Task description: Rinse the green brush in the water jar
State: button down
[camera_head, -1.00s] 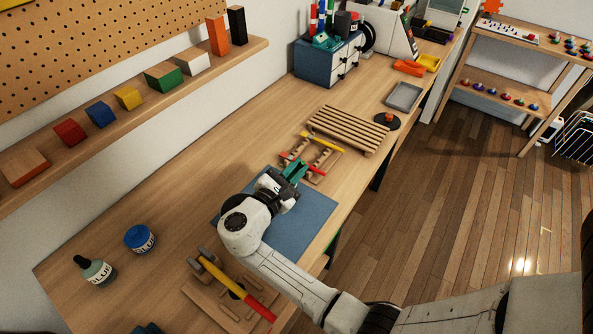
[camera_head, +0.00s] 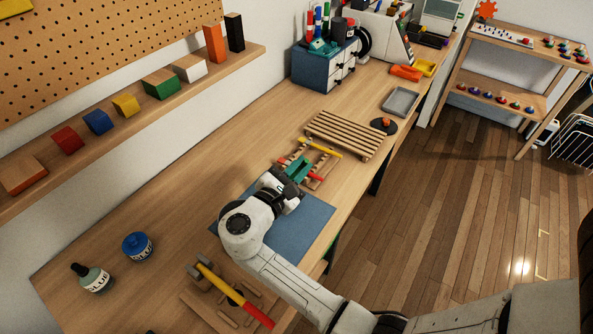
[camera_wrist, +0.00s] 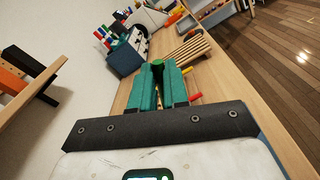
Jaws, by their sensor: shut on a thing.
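My gripper (camera_head: 298,168) has teal fingers and hangs over the wooden rack (camera_head: 322,161), just past the blue mat. In the wrist view the fingers (camera_wrist: 158,88) are closed around a thin dark green thing (camera_wrist: 157,66), which looks like the end of the green brush. Its bristles are hidden. A yellow-handled tool (camera_head: 321,146) and a red-tipped one (camera_head: 315,176) lie on the rack beside the fingers. I cannot make out a water jar in either view.
A slatted wooden board (camera_head: 345,135) lies beyond the rack. A blue glue pot (camera_head: 137,246), a glue bottle (camera_head: 92,278) and a hammer (camera_head: 234,295) are at the near left. A blue drawer cabinet (camera_head: 325,66) stands at the back.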

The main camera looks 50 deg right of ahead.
jog(key=r, duration=0.1)
jog(key=s+r, duration=0.1)
jog(key=r, duration=0.1)
jog(key=s+r, duration=0.1)
jog(key=shift+s+r, duration=0.1)
jog(key=shift+r, duration=0.2)
dwell(0.6)
jog(key=shift+r, duration=2)
